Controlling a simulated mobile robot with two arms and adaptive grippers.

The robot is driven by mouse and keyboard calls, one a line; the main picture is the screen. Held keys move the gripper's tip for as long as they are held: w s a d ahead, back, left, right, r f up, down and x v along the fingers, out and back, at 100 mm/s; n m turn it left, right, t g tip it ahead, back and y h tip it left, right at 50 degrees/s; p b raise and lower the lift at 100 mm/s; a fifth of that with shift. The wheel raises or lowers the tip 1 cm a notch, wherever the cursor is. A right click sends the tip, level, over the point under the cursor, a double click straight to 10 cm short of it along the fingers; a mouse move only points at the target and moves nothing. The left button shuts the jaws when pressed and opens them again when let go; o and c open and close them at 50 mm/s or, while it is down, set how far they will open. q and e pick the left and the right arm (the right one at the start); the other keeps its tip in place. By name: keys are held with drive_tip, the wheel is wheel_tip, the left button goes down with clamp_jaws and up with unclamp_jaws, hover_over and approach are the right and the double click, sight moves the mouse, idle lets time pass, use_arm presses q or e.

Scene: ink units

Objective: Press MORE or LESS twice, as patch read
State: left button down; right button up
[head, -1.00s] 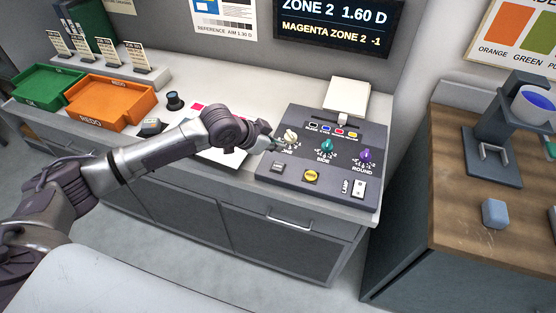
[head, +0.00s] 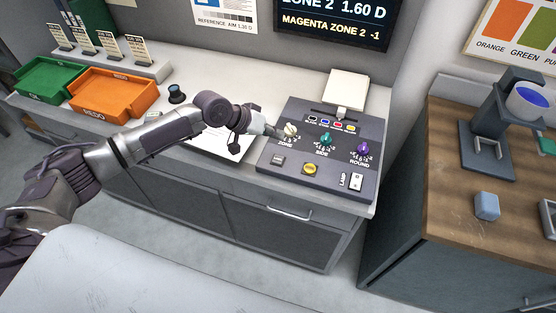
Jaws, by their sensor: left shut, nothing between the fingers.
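The dark control panel (head: 264,164) lies on the counter. The wall screen (head: 335,20) shows "ZONE 2 1.60 D" and "MAGENTA ZONE 2 -1". My left gripper (head: 277,132) is shut and empty, its tips just left of the ZONE knob; I cannot tell if they touch. My right gripper is out of view.
A white LAMP switch (head: 356,182) is at the panel's front right. Orange (head: 113,98) and green (head: 48,80) trays and a black knob (head: 176,94) stand left. A wooden bench (head: 450,215) stands right across a gap, holding a stand (head: 487,155) and blue block (head: 487,206).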

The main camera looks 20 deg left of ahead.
use_arm(q)
drive_tip(key=b, duration=0.6)
approach(282, 157)
drive_tip(key=w+d+f, duration=0.1)
drive_tip(key=d, duration=0.1)
drive_tip(key=w+d+f, duration=0.1)
drive_tip(key=w+d, duration=0.1)
drive_tip(key=shift+w+f, duration=0.2)
drive_tip(key=shift+f, duration=0.25)
drive_tip(key=shift+f, duration=0.1)
drive_tip(key=shift+f, duration=0.3)
drive_tip(key=shift+f+b, duration=0.35)
drive_tip(key=shift+f, duration=0.25)
idle(0.8)
drive_tip(key=shift+r, duration=0.1)
drive_tip(key=shift+r+p, duration=0.85)
drive_tip(key=shift+p, duration=0.05)
